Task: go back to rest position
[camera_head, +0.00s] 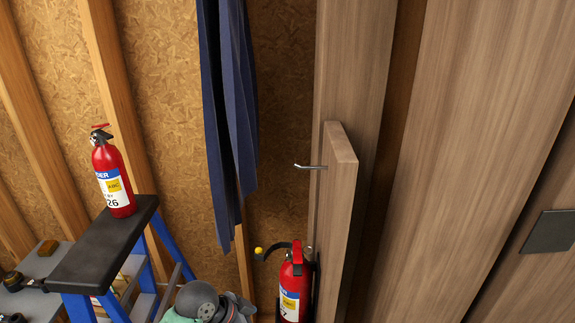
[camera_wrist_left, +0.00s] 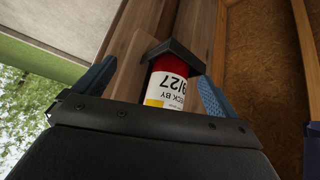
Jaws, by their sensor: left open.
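In the left wrist view, my left gripper (camera_wrist_left: 155,72) is open, with a blue-padded finger on each side. A red fire extinguisher (camera_wrist_left: 166,88) with a white and yellow label shows upside down between or beyond the fingers, under a black angular piece (camera_wrist_left: 173,50). Gaps show between it and the fingers. Neither gripper shows in the head view. There, one red extinguisher (camera_head: 113,180) stands upright on the blue stepladder's black top (camera_head: 105,250). Another (camera_head: 291,287) is upright beside the wooden panel at the bottom, its base cut off.
A short wooden panel (camera_head: 338,200) with a metal handle (camera_head: 309,167) juts out from tall wooden panels (camera_head: 480,130). Dark blue cloth (camera_head: 222,120) hangs before the chipboard wall (camera_head: 160,70). A grey rounded object (camera_head: 197,300) sits low near the ladder.

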